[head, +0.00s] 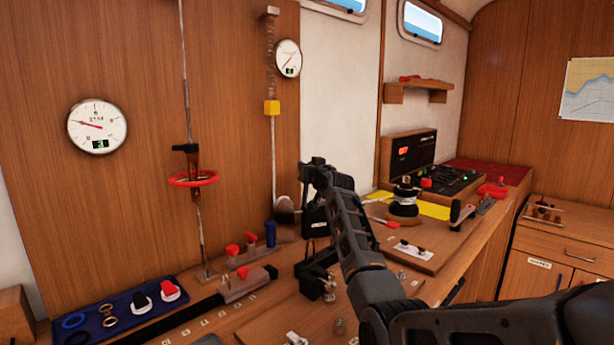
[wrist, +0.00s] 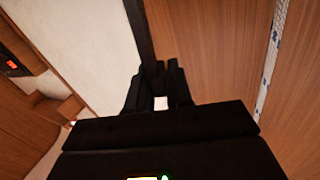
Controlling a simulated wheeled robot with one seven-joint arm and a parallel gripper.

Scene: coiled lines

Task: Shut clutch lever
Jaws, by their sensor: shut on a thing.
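My gripper (head: 312,170) is at the end of my raised arm in the head view, in front of the wall near the wood and white panel seam. A black block with a white label (head: 315,222) is just below my gripper in the head view. Several red-handled fittings (head: 243,272) are on the bench at left.
A blue tray (head: 62,320) with rings lies at front left. A black winch drum (head: 404,203) stands on the bench to the right of my arm. A red ring (head: 193,179) is on a vertical line at left. A shelf (head: 419,91) juts from the wall.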

